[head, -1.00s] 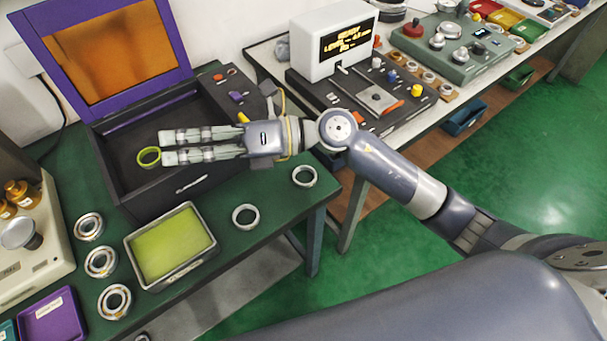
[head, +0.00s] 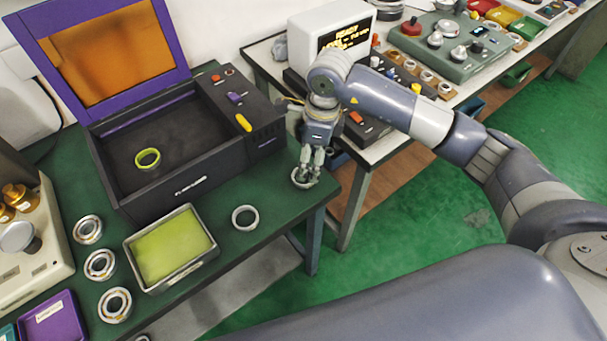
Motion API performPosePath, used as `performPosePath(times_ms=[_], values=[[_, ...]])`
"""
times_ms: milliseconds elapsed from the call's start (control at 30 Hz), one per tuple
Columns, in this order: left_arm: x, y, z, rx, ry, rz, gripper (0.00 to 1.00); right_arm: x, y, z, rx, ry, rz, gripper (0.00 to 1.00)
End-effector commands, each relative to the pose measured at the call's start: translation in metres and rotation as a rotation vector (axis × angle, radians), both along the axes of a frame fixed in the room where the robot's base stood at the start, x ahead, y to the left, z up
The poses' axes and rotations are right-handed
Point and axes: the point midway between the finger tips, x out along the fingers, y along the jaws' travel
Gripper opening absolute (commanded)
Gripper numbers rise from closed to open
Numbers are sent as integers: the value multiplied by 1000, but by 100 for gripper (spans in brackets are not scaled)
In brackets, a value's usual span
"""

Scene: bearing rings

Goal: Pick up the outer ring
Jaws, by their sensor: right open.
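A plain silver ring (head: 297,183) lies near the right edge of the green table, partly hidden by my right gripper. My right gripper (head: 309,172) points down at this ring, fingers apart. Whether the fingers touch the ring cannot be told. A second plain silver ring (head: 235,219) lies on the table to the left, clear of the gripper. A yellow-green ring (head: 148,151) is inside the black box. My left gripper is out of view.
The black box (head: 151,194) stands open with its purple-framed lid (head: 182,76) raised. A tray of yellow-green liquid (head: 170,247) sits in front of it. Several bearings (head: 88,229) line the left side. A second table holds a display device (head: 318,27).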

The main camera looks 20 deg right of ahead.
Motion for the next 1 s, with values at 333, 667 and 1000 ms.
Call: performPosePath(times_ms=[333, 667, 1000], values=[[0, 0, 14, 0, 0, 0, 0, 4, 7, -31, 3, 4, 0, 74], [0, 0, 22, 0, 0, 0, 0, 10, 11, -68, 3, 0, 0, 74], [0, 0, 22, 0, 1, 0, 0, 10, 11, -69, 4, -1, 1, 45]])
